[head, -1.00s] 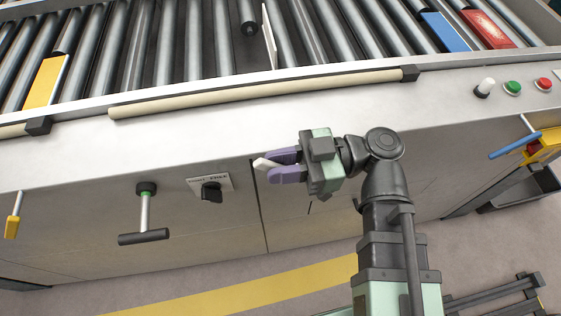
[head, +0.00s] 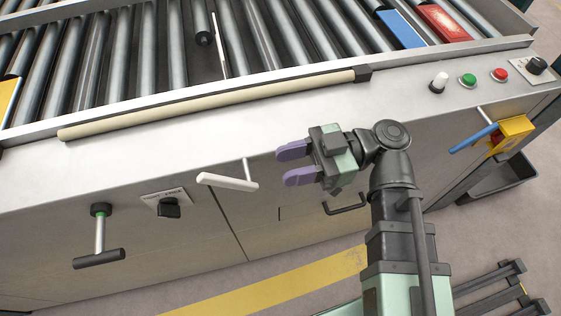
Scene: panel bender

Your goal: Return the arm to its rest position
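My gripper (head: 282,167) is in front of the machine's front panel, right of the middle. Its two purple fingers point left and are apart, with nothing seen between them. A white T-shaped handle (head: 226,182) sticks out of the panel to the left of the fingertips, with a visible gap between them. My arm is bent at the elbow and comes up from the lower right.
A roller conveyor (head: 150,45) with blue (head: 401,29) and red (head: 443,22) plates lies above a beige rail (head: 210,104). A black T-handle (head: 99,258), a rotary switch (head: 168,207), a black pull handle (head: 346,207) and a blue-handled lever (head: 473,138) project from the front.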

